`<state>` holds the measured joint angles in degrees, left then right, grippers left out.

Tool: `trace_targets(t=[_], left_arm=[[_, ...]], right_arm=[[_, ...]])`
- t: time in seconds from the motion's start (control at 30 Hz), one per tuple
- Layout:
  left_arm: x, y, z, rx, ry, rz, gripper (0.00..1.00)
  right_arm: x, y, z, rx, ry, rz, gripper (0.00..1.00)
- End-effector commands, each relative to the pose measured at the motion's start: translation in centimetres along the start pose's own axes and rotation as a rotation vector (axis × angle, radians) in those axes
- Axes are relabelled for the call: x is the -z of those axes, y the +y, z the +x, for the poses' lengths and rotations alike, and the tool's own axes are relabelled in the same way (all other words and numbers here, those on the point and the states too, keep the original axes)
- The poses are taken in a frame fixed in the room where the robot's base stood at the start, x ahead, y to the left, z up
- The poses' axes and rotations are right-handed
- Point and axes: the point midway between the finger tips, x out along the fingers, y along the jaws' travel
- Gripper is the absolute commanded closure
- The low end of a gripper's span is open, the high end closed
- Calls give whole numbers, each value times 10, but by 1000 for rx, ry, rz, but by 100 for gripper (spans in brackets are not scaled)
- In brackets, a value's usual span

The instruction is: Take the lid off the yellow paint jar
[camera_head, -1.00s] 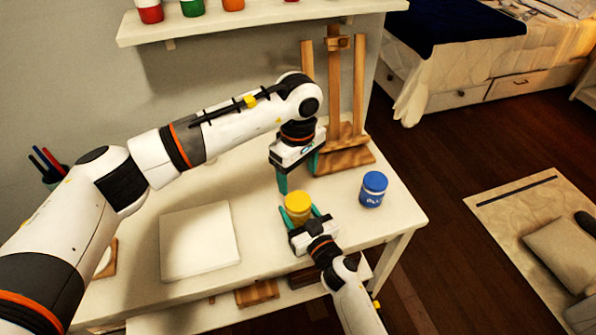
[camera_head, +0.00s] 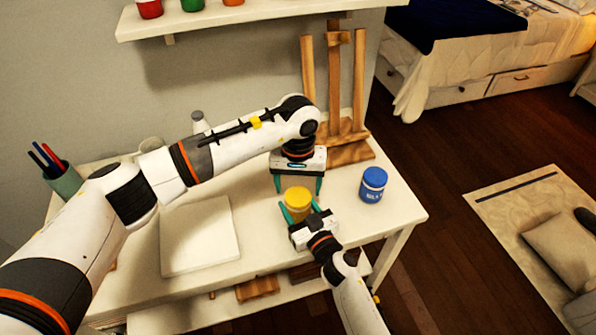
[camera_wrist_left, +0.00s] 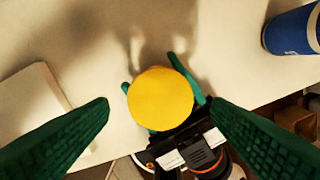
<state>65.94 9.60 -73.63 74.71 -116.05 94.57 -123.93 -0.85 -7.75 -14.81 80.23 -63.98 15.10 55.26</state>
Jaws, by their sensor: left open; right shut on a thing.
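The yellow paint jar (camera_head: 297,204) stands near the front edge of the white desk, and its round yellow lid (camera_wrist_left: 161,98) is on top. My right gripper (camera_head: 298,212) is shut on the jar from the front, with a finger on either side. My left gripper (camera_head: 298,186) is open and points down just behind and above the jar. In the left wrist view its green fingers (camera_wrist_left: 158,112) spread wide on both sides of the lid, and neither touches it. The jar's body is mostly hidden under the lid in that view.
A blue paint jar (camera_head: 373,185) stands to the right on the desk (camera_head: 400,215). A wooden easel (camera_head: 345,150) is behind. A white canvas (camera_head: 199,236) lies to the left. A cup of pens (camera_head: 62,180) is at the far left, and a shelf with jars hangs above.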

Motion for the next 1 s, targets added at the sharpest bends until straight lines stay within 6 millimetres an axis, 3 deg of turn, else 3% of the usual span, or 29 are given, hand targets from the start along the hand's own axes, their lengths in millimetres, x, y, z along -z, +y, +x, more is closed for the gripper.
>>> trace_targets(t=[0.2,0.53,0.57,0.83,1.0], left_arm=[[0,0,23,0,0,-1,27],[0,0,28,0,-1,-1,27],[0,0,28,0,-1,-1,29],[0,0,28,0,-1,-1,73],[0,0,27,-1,-1,-27,73]], right_arm=[[0,0,0,0,1,0,100],[0,0,0,0,1,0,100],[0,0,0,0,1,0,100],[0,0,0,0,1,0,100],[0,0,0,0,1,0,100]])
